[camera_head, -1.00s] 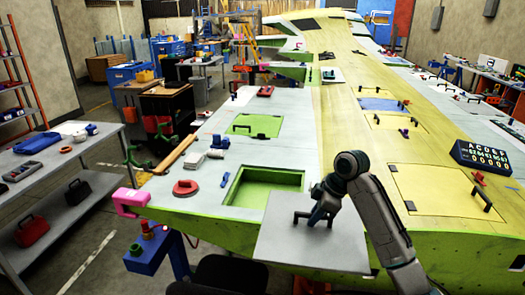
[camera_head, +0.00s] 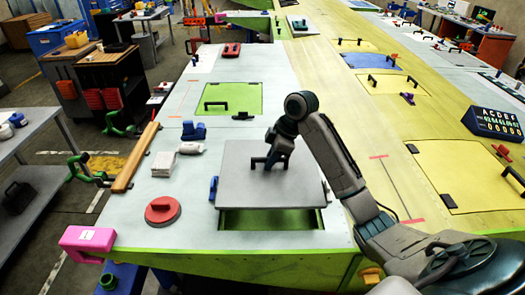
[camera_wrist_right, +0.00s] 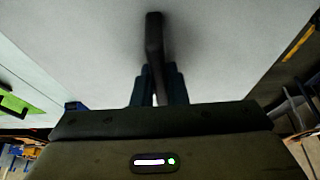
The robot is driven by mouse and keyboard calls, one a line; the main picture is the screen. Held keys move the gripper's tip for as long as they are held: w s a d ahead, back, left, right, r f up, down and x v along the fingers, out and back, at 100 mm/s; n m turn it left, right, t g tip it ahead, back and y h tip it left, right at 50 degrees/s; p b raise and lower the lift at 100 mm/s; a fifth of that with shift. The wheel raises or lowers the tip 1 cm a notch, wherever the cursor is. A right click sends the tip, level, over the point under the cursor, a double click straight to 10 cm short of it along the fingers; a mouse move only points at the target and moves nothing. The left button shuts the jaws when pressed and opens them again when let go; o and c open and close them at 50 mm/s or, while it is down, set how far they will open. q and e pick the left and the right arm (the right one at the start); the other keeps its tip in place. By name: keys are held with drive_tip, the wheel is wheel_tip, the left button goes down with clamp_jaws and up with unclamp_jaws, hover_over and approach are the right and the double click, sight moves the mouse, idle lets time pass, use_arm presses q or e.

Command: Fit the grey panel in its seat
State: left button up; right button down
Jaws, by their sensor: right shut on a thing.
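The grey panel (camera_head: 240,190) is a flat square plate with a dark handle in its middle. My right gripper (camera_head: 272,158) is shut on that handle; in the right wrist view the fingers (camera_wrist_right: 157,85) close on the handle (camera_wrist_right: 154,40) and the panel (camera_wrist_right: 90,40) fills the upper part. The seat is a rectangular green recess (camera_head: 270,219) in the pale wing skin. The panel covers most of it, leaving a green strip along the near side. I cannot tell whether the panel touches the rim. My left gripper is out of view.
A red disc (camera_head: 163,209), a small blue tool (camera_head: 213,188), a white block (camera_head: 164,163) and a blue item (camera_head: 194,131) lie left of the seat. A green panel with a handle (camera_head: 245,96) is beyond. A pink clamp (camera_head: 88,238) grips the near left corner.

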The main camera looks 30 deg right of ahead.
sight(275, 169)
drive_tip(key=shift+s+f, duration=0.2)
drive_tip(key=shift+f, duration=0.3)
drive_tip(key=shift+s+f, duration=0.2)
drive_tip(key=shift+f, duration=0.25)
drive_tip(key=f, duration=0.3)
drive_tip(key=shift+w+f, duration=0.15)
drive_tip(key=shift+w, duration=0.2)
drive_tip(key=shift+f, duration=0.25)
drive_tip(key=shift+s+f, duration=0.1)
drive_tip(key=shift+f, duration=0.3)
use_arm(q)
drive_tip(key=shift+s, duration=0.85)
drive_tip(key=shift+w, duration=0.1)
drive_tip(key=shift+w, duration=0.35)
